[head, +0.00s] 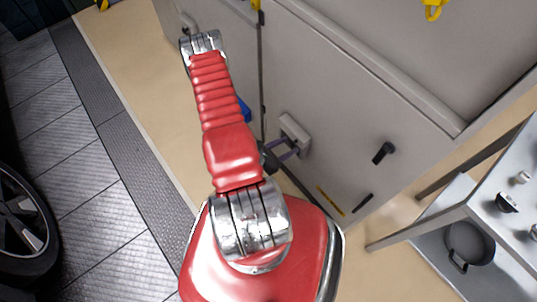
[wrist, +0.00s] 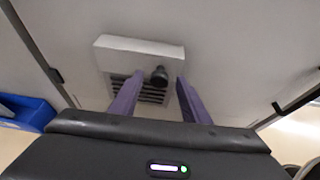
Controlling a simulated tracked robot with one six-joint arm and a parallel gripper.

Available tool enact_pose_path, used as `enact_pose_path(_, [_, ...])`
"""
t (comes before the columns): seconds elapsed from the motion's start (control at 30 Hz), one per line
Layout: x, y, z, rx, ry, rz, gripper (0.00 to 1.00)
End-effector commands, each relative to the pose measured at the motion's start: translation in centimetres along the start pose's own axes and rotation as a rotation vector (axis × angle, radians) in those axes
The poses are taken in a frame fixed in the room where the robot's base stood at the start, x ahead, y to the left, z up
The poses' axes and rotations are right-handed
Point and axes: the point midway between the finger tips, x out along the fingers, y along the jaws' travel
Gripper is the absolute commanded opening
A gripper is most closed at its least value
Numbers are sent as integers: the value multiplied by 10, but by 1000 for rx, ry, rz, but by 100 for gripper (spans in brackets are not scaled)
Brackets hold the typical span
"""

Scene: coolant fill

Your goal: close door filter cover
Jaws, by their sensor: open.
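The filter cover (wrist: 138,52) is a pale, box-like piece on the grey cabinet door, with dark slats (wrist: 153,97) below its upper panel and a black round knob (wrist: 159,76) at its front. It also shows in the head view (head: 293,130) as a small light block. I cannot tell how far it stands open. My gripper (wrist: 152,88) is open, its two purple fingers pointing at the cover, one to each side of the knob. Nothing is held. In the head view my gripper (head: 287,151) is just below the cover, and my red arm hides part of the door.
The grey door (head: 335,75) has a black handle (head: 383,152) to the right of the cover. A blue bin (wrist: 22,112) is at the left. A metal bench (head: 510,160) with a dark pan (head: 469,243) stands at the right. A wheel (head: 22,225) is at the far left.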

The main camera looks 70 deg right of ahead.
Motion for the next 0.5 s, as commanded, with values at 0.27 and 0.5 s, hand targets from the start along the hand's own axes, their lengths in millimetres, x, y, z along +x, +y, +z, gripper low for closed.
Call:
enact_pose_path(0.27, [-26, 1, 0, -2, 0, 4, 42])
enact_pose_path(0.5, [-46, 0, 0, -1, -1, 3, 42])
